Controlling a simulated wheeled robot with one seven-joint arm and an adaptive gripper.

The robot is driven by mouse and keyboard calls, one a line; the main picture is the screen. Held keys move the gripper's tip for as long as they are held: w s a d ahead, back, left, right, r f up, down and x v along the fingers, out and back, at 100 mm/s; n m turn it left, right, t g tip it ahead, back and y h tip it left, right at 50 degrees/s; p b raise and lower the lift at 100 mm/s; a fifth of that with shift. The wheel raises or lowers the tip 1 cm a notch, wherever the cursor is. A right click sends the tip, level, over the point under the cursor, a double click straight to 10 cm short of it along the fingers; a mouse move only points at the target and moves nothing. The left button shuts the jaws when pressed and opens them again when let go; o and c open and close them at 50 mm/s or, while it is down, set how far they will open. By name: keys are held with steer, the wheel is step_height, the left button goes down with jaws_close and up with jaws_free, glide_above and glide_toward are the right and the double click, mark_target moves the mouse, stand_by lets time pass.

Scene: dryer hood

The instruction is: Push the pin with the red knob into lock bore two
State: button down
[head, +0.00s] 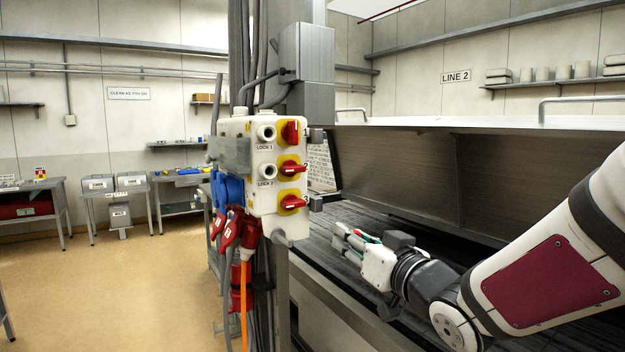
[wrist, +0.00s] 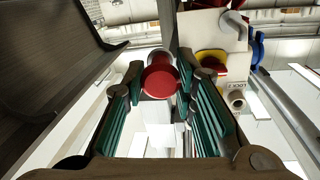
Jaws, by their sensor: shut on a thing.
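The white lock box (head: 240,130) hangs on the column at the picture's centre. Lock bore two (head: 267,171) is the lower round socket, above its LOCK 2 label; lock bore one (head: 266,133) is above it. Both look empty. My gripper (head: 345,238) is low and right of the box, apart from it, over the dark conveyor bed. In the wrist view the red knob (wrist: 160,80) sits between my gripper's green-padded fingers (wrist: 162,88), which are shut on it. The pin's shaft is mostly hidden behind the knob.
Red rotary switches on yellow plates (head: 292,168) stick out right of the bores. A grey bracket (head: 232,154) crosses the box's left side. Red plugs and cables (head: 240,235) hang below. The steel hood (head: 400,175) slopes behind my arm. Open space lies between gripper and box.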

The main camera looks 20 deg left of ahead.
steer(key=s+a+r+n+g+y, duration=0.1)
steer(key=s+a+r+n, duration=0.2)
steer(key=s+r, duration=0.7)
steer(key=shift+s+a+r+g+y+p, duration=0.3)
steer(key=shift+a+r+g+y+p, duration=0.15)
steer(key=shift+a+r, duration=0.35)
steer(key=shift+b+x, duration=1.15)
steer(key=shift+x, duration=1.65)
steer(key=shift+b+x, duration=0.95)
steer(key=shift+x, duration=0.55)
steer(key=c, duration=1.2)
jaws_free()
steer(key=shift+w, duration=0.1)
